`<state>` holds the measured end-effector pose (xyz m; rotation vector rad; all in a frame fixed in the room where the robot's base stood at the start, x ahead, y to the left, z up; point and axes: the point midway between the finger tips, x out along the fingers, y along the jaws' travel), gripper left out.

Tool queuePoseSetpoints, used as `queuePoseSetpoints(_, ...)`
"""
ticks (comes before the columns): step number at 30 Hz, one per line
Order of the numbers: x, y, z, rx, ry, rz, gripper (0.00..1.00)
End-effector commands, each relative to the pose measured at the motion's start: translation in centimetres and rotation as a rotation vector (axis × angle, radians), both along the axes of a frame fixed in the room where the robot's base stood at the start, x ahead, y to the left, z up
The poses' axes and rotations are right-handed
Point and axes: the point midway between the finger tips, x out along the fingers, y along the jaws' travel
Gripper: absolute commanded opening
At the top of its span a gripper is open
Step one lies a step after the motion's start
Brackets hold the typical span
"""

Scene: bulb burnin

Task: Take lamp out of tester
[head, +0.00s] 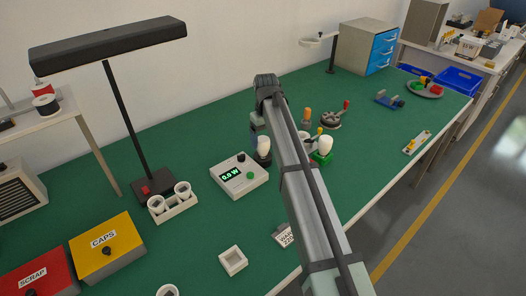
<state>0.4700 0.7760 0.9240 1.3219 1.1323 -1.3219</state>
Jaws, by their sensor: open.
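The tester (231,186) is a white box on the green bench, with a display reading 0.0 W, a black knob and a green button. A white lamp (264,143) stands upright at its back right corner, above a dark socket-like base. My gripper (256,136) is open and hangs beside or just behind this lamp, small and partly hidden. I cannot tell whether the fingers are around the lamp or touching it. Another white lamp (326,144) stands in a green holder (323,159) right of my arm.
A white two-cup holder (173,207), a yellow CAPS box (107,249) and a red SCRAP box (38,279) are at left. A black desk lamp (126,125) stands behind. A small white square tray (233,261) lies in front. The green bench (200,150) is bare behind the tester.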

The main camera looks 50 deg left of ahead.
Motion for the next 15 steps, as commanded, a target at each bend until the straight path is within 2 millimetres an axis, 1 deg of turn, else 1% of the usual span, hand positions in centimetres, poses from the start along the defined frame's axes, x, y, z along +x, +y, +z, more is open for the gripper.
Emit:
queuePoseSetpoints(7, -0.5, 0.7, -2.9, -0.001, 0.001, 0.001, 0.85)
queuePoseSetpoints(9, -0.5, 0.6, -3.8, -0.002, 0.0, 0.0, 0.85)
queuePoseSetpoints(12, -0.5, 0.6, -4.6, 0.0, 0.0, 0.0, 0.85)
queuePoseSetpoints(15, -0.5, 0.7, -4.7, 0.001, -0.001, 0.0, 0.85)
